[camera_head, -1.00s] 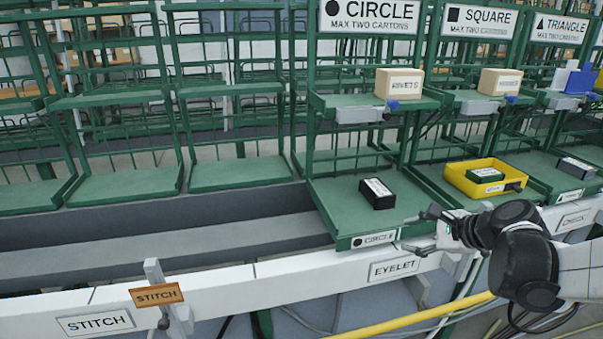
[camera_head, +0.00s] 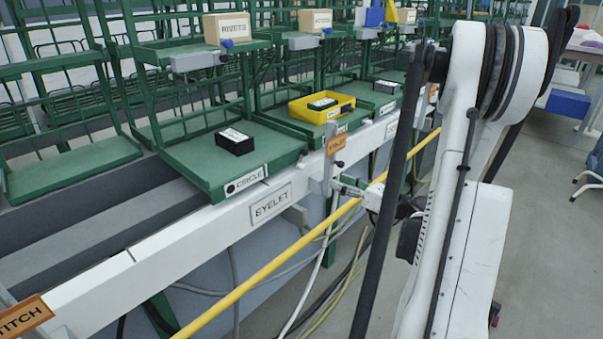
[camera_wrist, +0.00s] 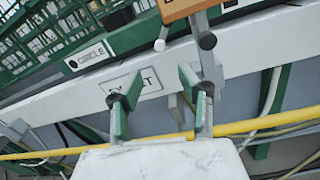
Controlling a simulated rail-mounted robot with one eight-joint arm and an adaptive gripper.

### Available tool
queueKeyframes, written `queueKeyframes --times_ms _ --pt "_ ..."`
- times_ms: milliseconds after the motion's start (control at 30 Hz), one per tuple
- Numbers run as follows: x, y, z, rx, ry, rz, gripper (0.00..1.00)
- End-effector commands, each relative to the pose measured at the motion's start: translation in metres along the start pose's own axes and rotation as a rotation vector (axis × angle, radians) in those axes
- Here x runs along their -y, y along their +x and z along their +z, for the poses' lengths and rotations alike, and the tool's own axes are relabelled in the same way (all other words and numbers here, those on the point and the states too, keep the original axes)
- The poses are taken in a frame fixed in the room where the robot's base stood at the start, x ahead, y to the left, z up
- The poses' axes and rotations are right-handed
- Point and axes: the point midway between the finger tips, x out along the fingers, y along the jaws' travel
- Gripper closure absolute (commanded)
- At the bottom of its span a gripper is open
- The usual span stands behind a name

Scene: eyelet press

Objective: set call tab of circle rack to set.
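The circle rack (camera_head: 190,160) is green, with a CIRCLE label (camera_head: 244,180) on its lower front lip; the label also shows in the wrist view (camera_wrist: 90,56). A grey box (camera_head: 195,61) with a small blue tab (camera_head: 228,43) sits at its upper shelf edge; I take this as the call tab, but cannot read its setting. My gripper (camera_head: 342,186) is low, right of the EYELET plate and well below that tab. In the wrist view my gripper (camera_wrist: 160,106) is open and empty, its fingers apart in front of the white rail.
A post with an orange sign (camera_head: 336,144) stands close to my gripper. A black carton (camera_head: 235,141) lies on the lower shelf and a RIVETS box (camera_head: 226,28) above. A yellow bin (camera_head: 321,106) is right. A yellow pipe (camera_head: 265,270) runs below the white rail (camera_head: 190,238).

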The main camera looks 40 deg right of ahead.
Motion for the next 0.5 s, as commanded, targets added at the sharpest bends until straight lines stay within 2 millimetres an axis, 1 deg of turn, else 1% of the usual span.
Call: queueKeyframes --times_ms 67,167,267,500 --pt "0.001 0.003 -0.001 0.003 0.005 0.0 0.62" --pt "0.0 0.014 -0.001 0.002 0.005 0.003 0.62" --pt "-0.001 0.03 -0.001 0.001 0.004 0.004 0.62" --pt "0.0 0.075 -0.002 0.001 0.003 0.003 0.62"
